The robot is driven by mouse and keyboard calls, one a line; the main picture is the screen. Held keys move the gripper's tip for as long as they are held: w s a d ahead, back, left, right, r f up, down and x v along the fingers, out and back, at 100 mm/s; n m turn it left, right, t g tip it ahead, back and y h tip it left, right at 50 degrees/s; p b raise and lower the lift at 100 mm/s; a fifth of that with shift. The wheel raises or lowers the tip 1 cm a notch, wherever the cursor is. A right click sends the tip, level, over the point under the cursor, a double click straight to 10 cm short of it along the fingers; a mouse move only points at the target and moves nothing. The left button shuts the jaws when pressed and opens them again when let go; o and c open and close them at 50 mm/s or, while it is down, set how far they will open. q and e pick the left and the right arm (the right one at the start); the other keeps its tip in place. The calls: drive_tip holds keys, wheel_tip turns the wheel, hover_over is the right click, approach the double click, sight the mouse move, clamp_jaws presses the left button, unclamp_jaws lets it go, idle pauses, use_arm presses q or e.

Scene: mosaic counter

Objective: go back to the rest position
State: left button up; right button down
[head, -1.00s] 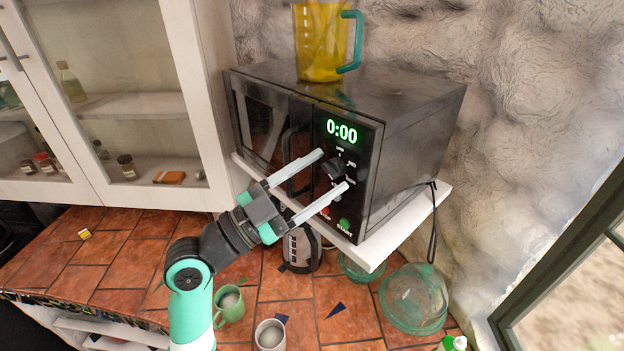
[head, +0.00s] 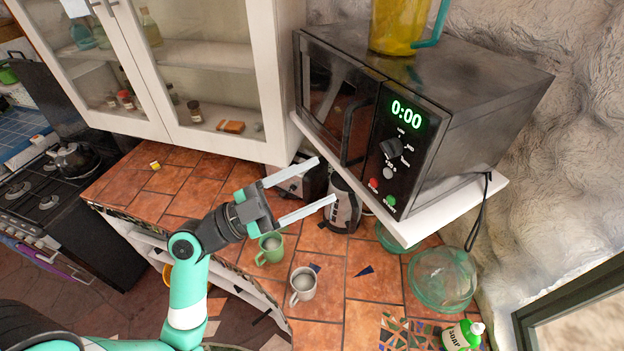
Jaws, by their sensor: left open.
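My left gripper (head: 326,180) is in the head view, left of and below the microwave's control panel. Its two pale fingers are spread apart with nothing between them. The black microwave (head: 480,90) stands on a white shelf (head: 455,212); its door is closed and its display reads 0:00. The gripper appears clear of the microwave's dial (head: 391,148) and buttons. My right gripper is not in view.
A yellow pitcher (head: 395,28) stands on the microwave. A stove (head: 70,210) is at left.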

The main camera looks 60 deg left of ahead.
use_arm(q)
drive_tip(key=shift+d, duration=0.15)
drive_tip(key=w+d+r+m+g+h+p, duration=0.1)
drive_tip(key=w+d+r+m+h+p, duration=0.15)
drive_tip(key=d+r+m+h, duration=0.5)
drive_tip(key=w+d+r+m+g+h+p, duration=0.15)
drive_tip(key=d+r+p, duration=0.25)
drive_tip(key=d+r, duration=0.75)
wheel_tip(320, 180, up, 13)
drive_tip(key=d+n+t+p, duration=0.1)
drive_tip(key=n+t+p, duration=0.1)
drive_tip(key=n+t, duration=0.1)
drive_tip(key=a+r+n+t+y, duration=0.4)
drive_tip(key=n+y, duration=0.7)
drive_tip(key=n, duration=0.3)
drive_tip(key=a+t, duration=0.1)
drive_tip(key=a, duration=0.1)
drive_tip(key=shift+a+r+y, duration=0.25)
drive_tip(key=shift+a+y, duration=0.1)
drive_tip(key=shift+y, duration=0.05)
drive_tip(key=shift+t+h, duration=0.25)
drive_tip(key=shift+h, duration=0.05)
